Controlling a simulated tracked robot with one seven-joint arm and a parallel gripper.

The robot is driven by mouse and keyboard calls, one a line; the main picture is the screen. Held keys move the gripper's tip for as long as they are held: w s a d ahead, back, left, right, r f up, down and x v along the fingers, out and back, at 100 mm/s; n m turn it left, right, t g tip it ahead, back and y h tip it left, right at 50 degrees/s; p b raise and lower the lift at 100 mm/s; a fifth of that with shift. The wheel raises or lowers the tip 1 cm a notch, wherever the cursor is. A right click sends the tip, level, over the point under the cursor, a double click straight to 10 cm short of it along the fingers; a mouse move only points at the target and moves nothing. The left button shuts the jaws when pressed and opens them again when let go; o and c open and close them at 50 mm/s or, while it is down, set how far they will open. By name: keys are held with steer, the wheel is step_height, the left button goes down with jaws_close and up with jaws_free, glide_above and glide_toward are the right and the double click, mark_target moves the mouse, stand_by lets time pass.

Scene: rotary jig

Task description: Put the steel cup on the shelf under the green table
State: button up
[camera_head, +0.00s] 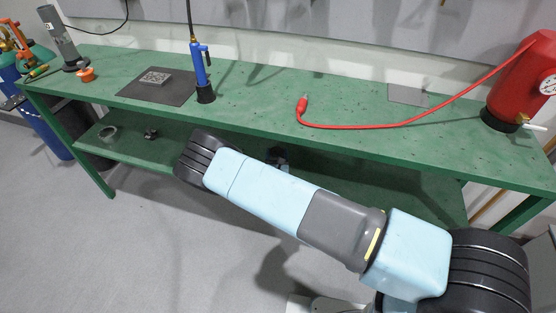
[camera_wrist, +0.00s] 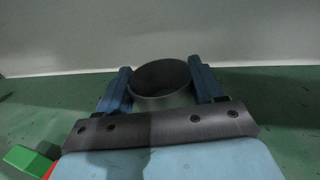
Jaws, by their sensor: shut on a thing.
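The steel cup (camera_wrist: 165,101) shows in the wrist view as a grey round vessel with a dark open mouth. My gripper (camera_wrist: 160,70) is shut on it, with one blue finger on each side. A dim green surface lies around and beyond the cup; I cannot tell whether the cup touches it. In the head view the green table (camera_head: 255,108) runs across the room, with a green shelf (camera_head: 133,148) below its top. My arm reaches across the table's front at shelf height. The cup cannot be made out there, and my gripper is mostly hidden behind my arm.
A grey ring-like item (camera_head: 108,134) and a small dark item (camera_head: 151,134) lie on the shelf's left part. The tabletop bears a blue torch (camera_head: 200,68), a dark mat (camera_head: 158,90), a red hose (camera_head: 375,126) and a red extinguisher (camera_head: 525,85). A table leg (camera_head: 92,175) stands left.

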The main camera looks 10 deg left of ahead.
steer(key=shift+f, duration=1.6)
steer(key=shift+f, duration=0.1)
steer(key=o, duration=1.2)
steer(key=shift+c, duration=0.2)
steer(key=s, duration=0.4)
steer(key=s+d, duration=0.1)
steer(key=s, duration=0.2)
steer(key=s+d, duration=0.1)
steer(key=s, duration=0.3)
steer(key=shift+s+d, duration=0.1)
steer(key=shift+s, duration=0.25)
